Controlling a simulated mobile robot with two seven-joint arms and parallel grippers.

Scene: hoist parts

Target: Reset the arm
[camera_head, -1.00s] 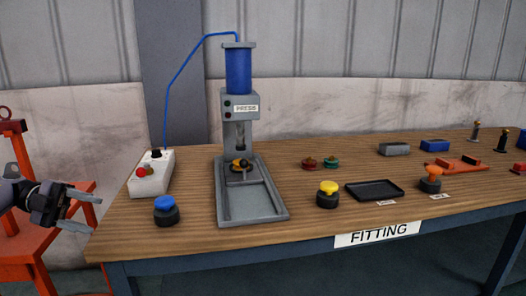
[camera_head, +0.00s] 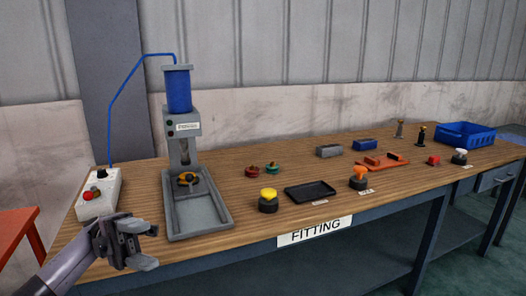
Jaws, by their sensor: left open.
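My left gripper (camera_head: 148,246) is open and empty at the lower left, in front of the table's left front corner. Its fingers point right, toward the base of the press (camera_head: 182,125). My left forearm comes in from the bottom left. My right gripper is out of view.
The wooden table (camera_head: 240,207) holds a control box (camera_head: 98,196), a yellow-topped button (camera_head: 268,200), a black tray (camera_head: 310,192), an orange-topped button (camera_head: 359,178), an orange fixture (camera_head: 383,160) and a blue crate (camera_head: 465,135). An orange frame (camera_head: 15,235) stands at far left.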

